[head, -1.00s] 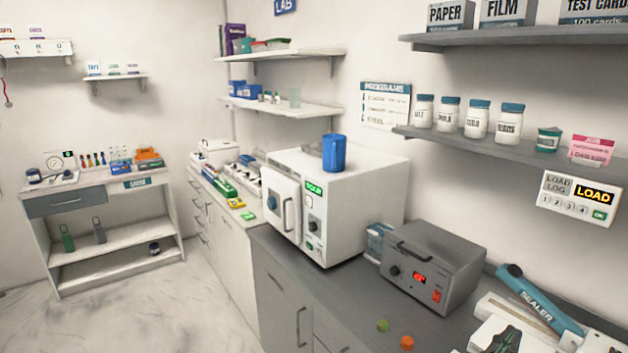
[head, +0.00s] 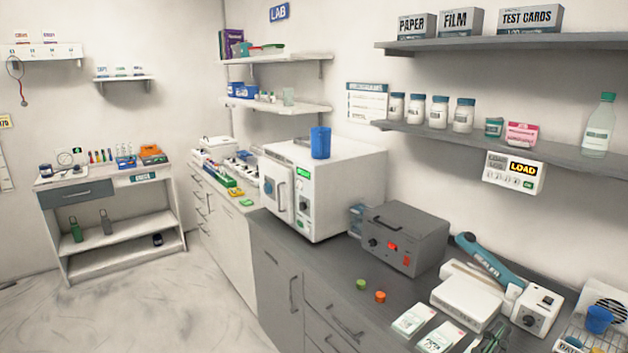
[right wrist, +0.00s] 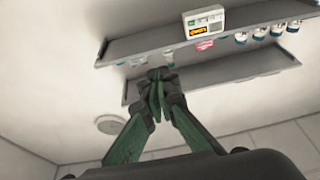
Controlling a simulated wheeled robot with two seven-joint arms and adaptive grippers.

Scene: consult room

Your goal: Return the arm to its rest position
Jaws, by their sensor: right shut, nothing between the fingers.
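My right gripper (right wrist: 157,90) fills the middle of the right wrist view, its dark green and black fingers together with nothing between them. Beyond it are the wall shelves and the ceiling. In the head view my right gripper (head: 490,338) shows only in part at the bottom edge, over the dark counter near the printed pouches. My left gripper is in neither view.
The dark counter (head: 335,297) holds a white autoclave (head: 345,190) with a blue cup (head: 320,142) on top, a grey box device (head: 402,238), a sealer (head: 485,262) and pouches (head: 413,319). Shelves (head: 500,143) project above. The floor (head: 150,310) at left is clear.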

